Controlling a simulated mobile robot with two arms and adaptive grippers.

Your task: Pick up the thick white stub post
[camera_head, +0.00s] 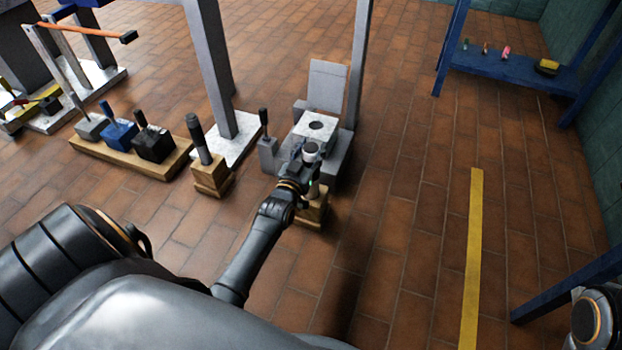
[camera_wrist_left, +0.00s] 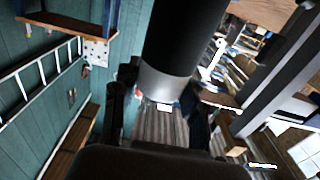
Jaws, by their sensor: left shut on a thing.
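The thick white stub post (camera_head: 311,150) shows its pale round top in the head view, just in front of the grey flange block. My left gripper (camera_head: 303,175) is shut on the post. In the left wrist view the post (camera_wrist_left: 165,86) is a thick cylinder, pale at one end and black in shadow along the rest. A small wooden block (camera_head: 315,212) is below my gripper; the gripper hides whether the post touches it. My right gripper is out of view.
The flange block has a square plate with a dark hole (camera_head: 316,124) and an upright back plate (camera_head: 327,86). A dark post stands on another wooden block (camera_head: 212,178) to the left. Tall grey columns (camera_head: 209,70) stand behind. Floor to the right is clear around a yellow strip (camera_head: 472,250).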

